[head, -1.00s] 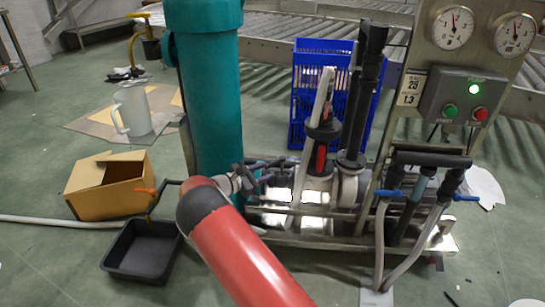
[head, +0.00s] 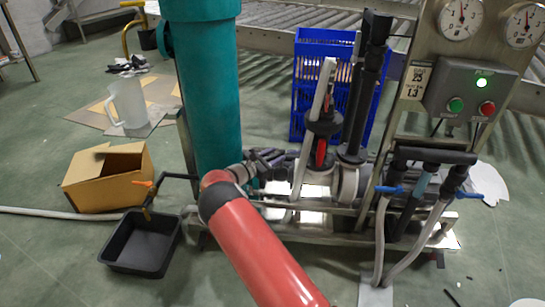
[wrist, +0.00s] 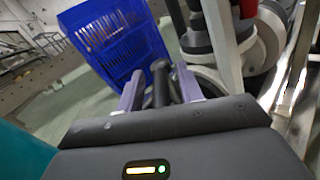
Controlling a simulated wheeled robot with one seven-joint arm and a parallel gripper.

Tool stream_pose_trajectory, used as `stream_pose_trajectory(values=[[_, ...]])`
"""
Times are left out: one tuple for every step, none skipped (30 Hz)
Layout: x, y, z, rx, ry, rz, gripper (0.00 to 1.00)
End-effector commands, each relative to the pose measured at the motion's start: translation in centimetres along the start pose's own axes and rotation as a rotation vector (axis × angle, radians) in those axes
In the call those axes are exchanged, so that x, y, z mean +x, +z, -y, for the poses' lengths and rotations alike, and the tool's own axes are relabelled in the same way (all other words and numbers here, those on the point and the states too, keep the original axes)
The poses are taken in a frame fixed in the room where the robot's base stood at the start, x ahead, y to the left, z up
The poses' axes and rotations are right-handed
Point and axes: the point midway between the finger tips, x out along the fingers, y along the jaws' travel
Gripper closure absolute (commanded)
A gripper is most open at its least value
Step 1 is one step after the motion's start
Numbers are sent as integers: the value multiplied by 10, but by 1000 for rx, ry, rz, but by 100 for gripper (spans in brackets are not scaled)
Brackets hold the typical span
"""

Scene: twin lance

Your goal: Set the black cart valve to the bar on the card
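The cart (head: 300,235) is a steel frame with a teal cylinder (head: 212,90), black pipes and two dial gauges, the left gauge (head: 461,18) and the right gauge (head: 524,25). The card (head: 414,82) is on the panel below the gauges; its small print seems to show 25 and 1.3. A black valve body (head: 325,127) with a red part stands mid-cart. In the wrist view my gripper (wrist: 160,85) has its two grey-purple fingers apart, with a black rod-like handle (wrist: 160,84) between them and apparent gaps on both sides. In the head view my red arm partly hides the gripper.
A control box (head: 472,92) with a lit green lamp is on the panel. A blue crate (head: 310,60) stands behind the cart. An open carton (head: 105,180), a black tray (head: 141,243) and a white jug (head: 128,103) are on the floor at left. Blue-handled hoses (head: 425,190) are at right.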

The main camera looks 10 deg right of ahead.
Motion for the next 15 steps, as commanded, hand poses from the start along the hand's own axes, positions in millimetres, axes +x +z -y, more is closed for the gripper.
stream_pose_trajectory(values=[[0, 0, 0, 0, 0, 0, 63], [0, 0, 0, 0, 0, 0, 63], [0, 0, 0, 0, 0, 0, 63], [0, 0, 0, 0, 0, 0, 63], [0, 0, 0, 0, 0, 0, 63], [0, 0, 0, 0, 0, 0, 65], [0, 0, 0, 0, 0, 0, 68], [0, 0, 0, 0, 0, -1, 72], [0, 0, 0, 0, 0, -1, 78], [0, 0, 0, 0, 0, -1, 82], [0, 0, 0, 0, 0, -1, 86], [0, 0, 0, 0, 0, -1, 91], [0, 0, 0, 0, 0, -1, 95], [0, 0, 0, 0, 0, -1, 99], [0, 0, 0, 1, 0, -1, 100]])
